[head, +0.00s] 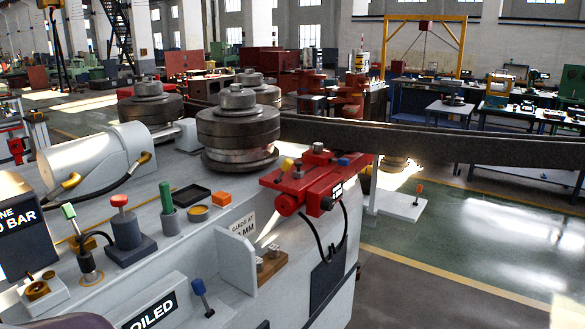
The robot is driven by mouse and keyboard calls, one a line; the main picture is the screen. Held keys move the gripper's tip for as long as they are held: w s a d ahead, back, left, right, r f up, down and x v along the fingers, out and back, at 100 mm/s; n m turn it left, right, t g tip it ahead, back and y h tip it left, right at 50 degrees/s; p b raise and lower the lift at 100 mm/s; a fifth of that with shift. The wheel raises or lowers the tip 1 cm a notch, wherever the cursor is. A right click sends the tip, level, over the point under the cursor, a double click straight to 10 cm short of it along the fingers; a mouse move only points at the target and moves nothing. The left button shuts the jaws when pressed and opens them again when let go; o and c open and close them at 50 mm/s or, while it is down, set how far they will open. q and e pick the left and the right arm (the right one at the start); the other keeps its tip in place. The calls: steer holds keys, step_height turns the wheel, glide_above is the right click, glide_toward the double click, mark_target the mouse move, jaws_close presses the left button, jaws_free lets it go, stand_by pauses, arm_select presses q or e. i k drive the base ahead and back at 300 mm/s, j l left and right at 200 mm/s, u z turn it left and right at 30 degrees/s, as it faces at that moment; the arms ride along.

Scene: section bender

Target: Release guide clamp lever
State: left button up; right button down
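A red guide clamp unit (312,183) sits on the right end of the grey bender bed, under a long dark steel bar (420,140). A lever with a yellow knob (287,164) stands on its left part, and a blue knob (345,162) is on its right part. A separate blue-handled lever (200,288) tilts on the front of the machine. No label shows which one is the guide clamp lever. Neither of my grippers is in view.
Stacked steel rollers (238,127) stand left of the clamp. A green-knobbed lever (69,212), a red-topped post (120,202), a green handle (167,197) and an orange block (221,198) crowd the bed. A "GUIDE AT" sign (242,235) stands in front.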

mark_target(288, 163)
steer(key=i+u, duration=0.25)
steer(key=i, duration=0.35)
steer(key=i+l+u, duration=0.2)
steer(key=i, duration=0.4)
